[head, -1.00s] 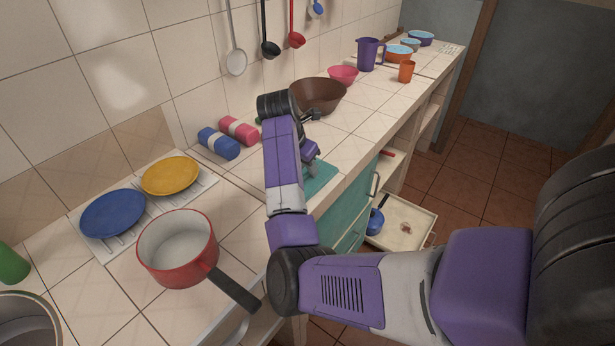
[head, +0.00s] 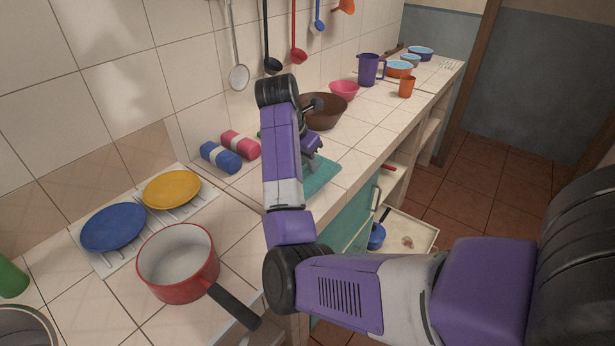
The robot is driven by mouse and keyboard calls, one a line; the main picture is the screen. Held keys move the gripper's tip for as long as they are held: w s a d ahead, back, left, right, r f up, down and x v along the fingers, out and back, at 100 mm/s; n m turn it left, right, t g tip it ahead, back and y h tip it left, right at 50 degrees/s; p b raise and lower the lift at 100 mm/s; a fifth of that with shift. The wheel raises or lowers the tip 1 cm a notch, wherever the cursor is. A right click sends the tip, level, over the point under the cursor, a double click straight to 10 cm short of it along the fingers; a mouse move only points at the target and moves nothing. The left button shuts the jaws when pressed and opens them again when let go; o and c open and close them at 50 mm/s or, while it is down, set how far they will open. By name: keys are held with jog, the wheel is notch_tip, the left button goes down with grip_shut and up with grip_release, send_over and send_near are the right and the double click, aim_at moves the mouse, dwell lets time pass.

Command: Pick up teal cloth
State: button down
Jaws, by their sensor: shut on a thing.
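The teal cloth (head: 321,175) shows at the counter's front edge, to the right of my forearm, which hides its left part. My gripper (head: 314,150) is at the cloth's far side, pointing down, and is shut on it. The fingertips are small and partly hidden, so the exact grip point is unclear. I cannot tell how much of the cloth still touches the counter.
A brown bowl (head: 325,111) stands just behind my gripper. Blue (head: 220,157) and pink (head: 240,144) rolls lie left of my arm. A red pot (head: 178,262) stands nearer. An open drawer (head: 408,235) juts out below the counter.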

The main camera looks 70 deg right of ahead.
notch_tip(320, 180, up, 13)
jog(key=p, duration=0.2)
jog(key=shift+r, duration=0.15)
jog(key=c, duration=1.8)
grip_release()
grip_shut()
